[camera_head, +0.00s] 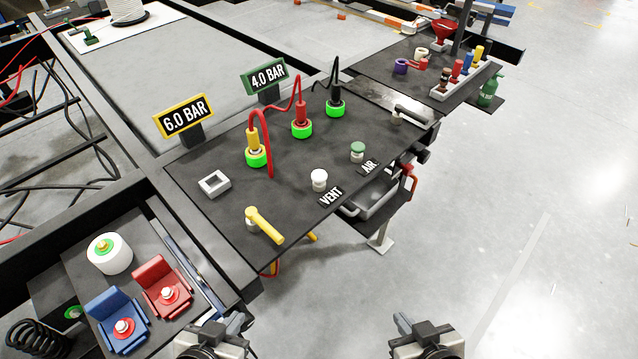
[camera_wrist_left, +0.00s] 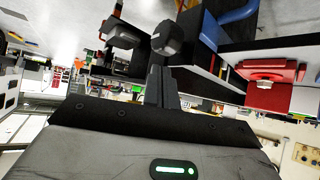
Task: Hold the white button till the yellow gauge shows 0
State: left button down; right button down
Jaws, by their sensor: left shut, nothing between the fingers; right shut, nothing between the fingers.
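The white button (camera_head: 319,177) stands upright on the dark panel (camera_head: 225,215), behind a label reading VENT (camera_head: 331,196). The yellow gauge (camera_head: 184,116) at the panel's back left reads 6.0 BAR. My left gripper (camera_head: 236,322) is shut and empty at the bottom of the head view, in front of the panel and well apart from the button. In the left wrist view its shut fingers (camera_wrist_left: 162,88) hold nothing. My right gripper (camera_head: 404,324) is shut and empty at the bottom, right of the left one, also away from the panel.
A green gauge (camera_head: 265,76) reads 4.0 BAR. A green button (camera_head: 358,149) stands by the AIR label (camera_head: 370,166). A yellow lever (camera_head: 265,226) and several hose couplings stand on the panel. Blue (camera_head: 118,318) and red (camera_head: 162,287) holders sit at left. Open floor lies right.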

aim_at(318, 177)
jog(key=k, duration=0.5)
jog(key=z, duration=1.5)
jog(key=i, duration=1.25)
jog(key=u, duration=2.95)
